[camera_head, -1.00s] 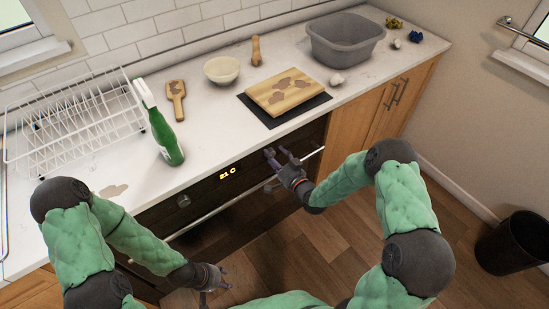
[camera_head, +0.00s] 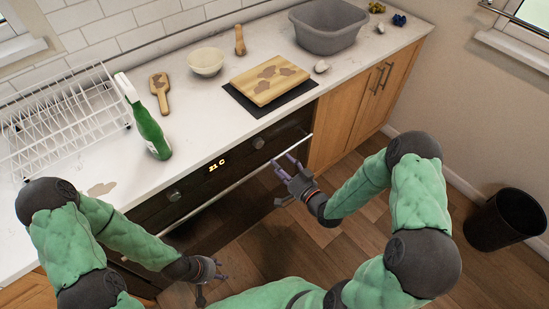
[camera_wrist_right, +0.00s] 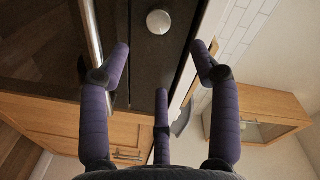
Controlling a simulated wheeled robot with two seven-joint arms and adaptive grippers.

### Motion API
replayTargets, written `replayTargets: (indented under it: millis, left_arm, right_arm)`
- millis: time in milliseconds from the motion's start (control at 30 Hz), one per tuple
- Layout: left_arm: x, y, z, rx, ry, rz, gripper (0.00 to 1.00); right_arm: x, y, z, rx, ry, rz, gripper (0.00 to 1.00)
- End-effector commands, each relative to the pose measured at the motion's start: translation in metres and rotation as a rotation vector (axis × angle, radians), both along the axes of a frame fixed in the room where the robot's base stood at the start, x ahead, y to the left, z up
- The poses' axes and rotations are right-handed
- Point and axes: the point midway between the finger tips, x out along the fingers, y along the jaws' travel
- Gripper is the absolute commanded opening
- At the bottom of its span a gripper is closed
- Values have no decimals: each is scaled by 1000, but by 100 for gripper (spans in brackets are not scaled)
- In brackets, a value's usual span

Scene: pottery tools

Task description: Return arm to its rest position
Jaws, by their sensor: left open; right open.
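My right gripper (camera_head: 283,167) is open and empty in the head view, in front of the oven (camera_head: 235,172) near the right end of its handle. In the right wrist view the purple fingers of this gripper (camera_wrist_right: 160,70) are spread with nothing between them; a round knob and the oven handle show beyond. My left gripper (camera_head: 221,268) is open and empty at the bottom of the head view, low in front of the oven's left part. Both green arms are bent at the elbow.
The counter holds a dish rack (camera_head: 60,125), green spray bottle (camera_head: 150,130), wooden brush (camera_head: 160,92), bowl (camera_head: 205,62), stained cutting board (camera_head: 262,88) on a dark mat and grey basin (camera_head: 328,32). A black bin (camera_head: 505,220) stands on the floor at right. Floor between is clear.

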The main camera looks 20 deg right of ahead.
Motion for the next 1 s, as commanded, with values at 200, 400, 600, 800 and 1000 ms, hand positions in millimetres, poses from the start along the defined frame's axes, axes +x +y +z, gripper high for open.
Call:
replayTargets:
  millis: [200,400,600,800,1000]
  left_arm:
    - [0,0,0,0,0,0,44]
    - [0,0,0,0,0,0,44]
    - [0,0,0,0,0,0,44]
    - [0,0,0,0,0,0,44]
    - [0,0,0,0,0,0,44]
  right_arm:
    - [-10,-3,1,1,-1,0,62]
    - [-10,-3,1,1,-1,0,62]
    - [-10,-3,1,1,0,1,62]
    - [-9,0,-8,-12,34,1,62]
    - [-12,18,-59,-105,257,22,62]
